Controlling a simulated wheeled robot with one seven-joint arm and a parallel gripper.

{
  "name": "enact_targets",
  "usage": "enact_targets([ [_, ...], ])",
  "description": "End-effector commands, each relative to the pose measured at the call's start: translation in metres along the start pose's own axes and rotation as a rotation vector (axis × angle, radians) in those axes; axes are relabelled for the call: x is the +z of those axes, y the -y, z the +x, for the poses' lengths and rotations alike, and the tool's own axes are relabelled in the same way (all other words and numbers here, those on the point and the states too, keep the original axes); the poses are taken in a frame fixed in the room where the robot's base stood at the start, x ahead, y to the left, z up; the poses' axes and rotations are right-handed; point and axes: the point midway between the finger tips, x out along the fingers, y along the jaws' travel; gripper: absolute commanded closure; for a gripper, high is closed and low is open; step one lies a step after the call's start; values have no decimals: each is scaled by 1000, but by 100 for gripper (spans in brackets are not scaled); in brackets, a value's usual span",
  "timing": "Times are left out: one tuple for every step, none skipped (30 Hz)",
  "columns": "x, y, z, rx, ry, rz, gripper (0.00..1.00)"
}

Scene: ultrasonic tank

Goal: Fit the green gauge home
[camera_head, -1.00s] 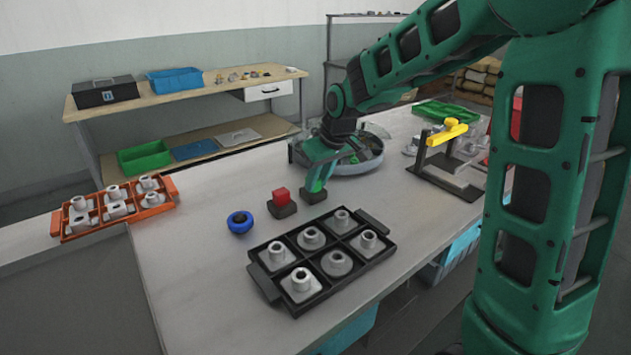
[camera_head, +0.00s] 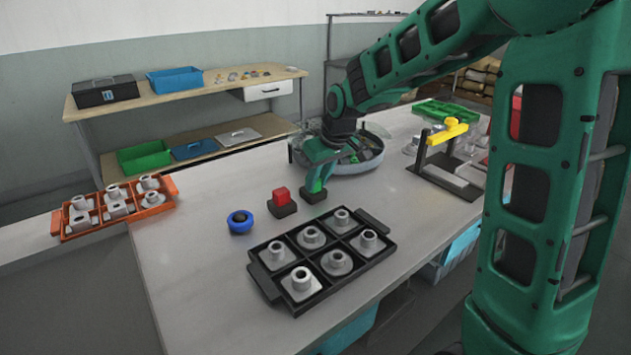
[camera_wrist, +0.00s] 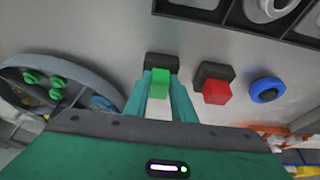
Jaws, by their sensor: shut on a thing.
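The green gauge (camera_wrist: 160,84) is a small bright green block between the fingers of my gripper (camera_wrist: 160,100) in the wrist view. The gripper is shut on it. A dark block-shaped base (camera_wrist: 161,62) lies just beyond the gauge's tip. In the head view, my gripper (camera_head: 319,180) points down at this dark base (camera_head: 313,197), and a bit of green shows right at its top. I cannot tell how deep the gauge sits in the base, since the fingers hide part of it.
A red block (camera_head: 281,195) stands in a similar dark base, with a blue ring (camera_head: 240,221) beside it. A black tray (camera_head: 262,280) of grey parts lies in front. A round tub (camera_head: 345,166) is close behind my gripper. An orange tray (camera_head: 55,224) stands left; a yellow-handled frame (camera_head: 444,133) right.

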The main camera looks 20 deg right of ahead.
Motion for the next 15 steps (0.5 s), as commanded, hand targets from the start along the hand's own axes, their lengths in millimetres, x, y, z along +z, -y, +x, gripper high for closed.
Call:
enact_targets([
  [0,0,0,0,1,0,100],
  [0,0,0,0,1,0,100],
  [0,0,0,0,1,0,100],
  [0,0,0,0,1,0,100],
  [0,0,0,0,1,0,100],
  [0,0,0,0,1,0,100],
  [1,0,0,0,2,0,100],
  [1,0,0,0,2,0,70],
  [1,0,0,0,2,0,60],
  [1,0,0,0,2,0,55],
  [1,0,0,0,2,0,55],
  [1,0,0,0,1,0,55],
  [0,0,0,0,1,0,55],
  [0,0,0,0,1,0,55],
  [0,0,0,0,1,0,55],
])
